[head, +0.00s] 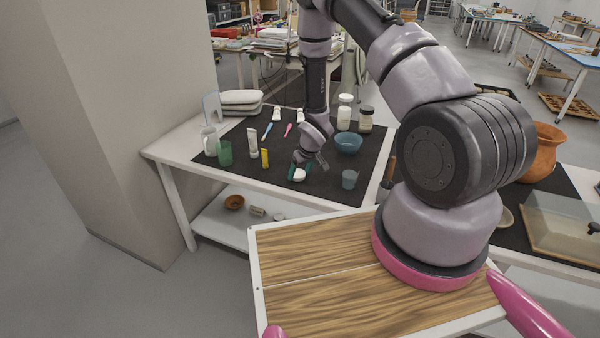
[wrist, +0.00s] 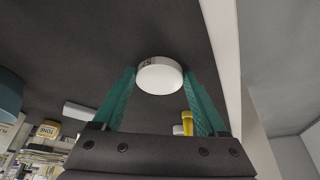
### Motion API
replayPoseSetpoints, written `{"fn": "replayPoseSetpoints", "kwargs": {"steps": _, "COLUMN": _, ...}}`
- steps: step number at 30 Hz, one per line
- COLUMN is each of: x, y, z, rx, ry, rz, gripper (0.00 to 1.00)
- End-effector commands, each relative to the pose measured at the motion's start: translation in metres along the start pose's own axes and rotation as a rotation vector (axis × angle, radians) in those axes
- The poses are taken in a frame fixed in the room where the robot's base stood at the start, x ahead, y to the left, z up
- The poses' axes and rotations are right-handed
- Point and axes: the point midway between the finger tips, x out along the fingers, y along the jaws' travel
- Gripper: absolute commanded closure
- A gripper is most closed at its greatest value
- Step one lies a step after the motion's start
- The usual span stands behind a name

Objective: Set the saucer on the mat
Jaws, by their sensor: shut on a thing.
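My gripper (head: 300,172) is low over the near part of the dark mat (head: 325,190) on the white table. Its green fingers also show in the wrist view (wrist: 160,80), shut on a small white round thing (wrist: 160,76) with dark marks on its side. The thing also shows in the head view (head: 299,175). I cannot tell whether it touches the mat. I cannot tell for sure which thing is the saucer. A brown shallow dish (head: 234,202) lies on the lower shelf, and a pale dish (head: 505,217) at the right is partly hidden by my arm.
A blue bowl (head: 348,143), a blue-grey cup (head: 349,179), a yellow tube (head: 265,158), a white tube (head: 252,142), a green cup (head: 225,153) and a white mug (head: 209,141) stand around my gripper. Jars (head: 366,119) stand behind. The mat's near strip is mostly clear.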

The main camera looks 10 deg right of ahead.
Motion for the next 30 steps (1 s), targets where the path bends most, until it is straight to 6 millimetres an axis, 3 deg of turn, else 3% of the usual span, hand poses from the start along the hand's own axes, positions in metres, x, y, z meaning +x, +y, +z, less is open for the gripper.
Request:
{"fn": "replayPoseSetpoints", "kwargs": {"steps": 9, "x": 0.003, "y": 0.000, "z": 0.001, "rx": 0.001, "ry": 0.000, "rz": 0.001, "gripper": 0.83}}
{"fn": "replayPoseSetpoints", "kwargs": {"steps": 10, "x": 0.002, "y": 0.001, "z": 0.001, "rx": 0.001, "ry": 0.000, "rz": 0.001, "gripper": 0.13}}
{"fn": "replayPoseSetpoints", "kwargs": {"steps": 11, "x": 0.002, "y": 0.001, "z": 0.001, "rx": 0.001, "ry": 0.000, "rz": 0.001, "gripper": 0.02}}
{"fn": "replayPoseSetpoints", "kwargs": {"steps": 22, "x": -0.006, "y": 0.001, "z": -0.002, "rx": 0.001, "ry": 0.002, "rz": 0.001, "gripper": 0.00}}
{"fn": "replayPoseSetpoints", "kwargs": {"steps": 30, "x": -0.059, "y": 0.001, "z": -0.002, "rx": 0.002, "ry": 0.004, "rz": 0.002, "gripper": 0.00}}
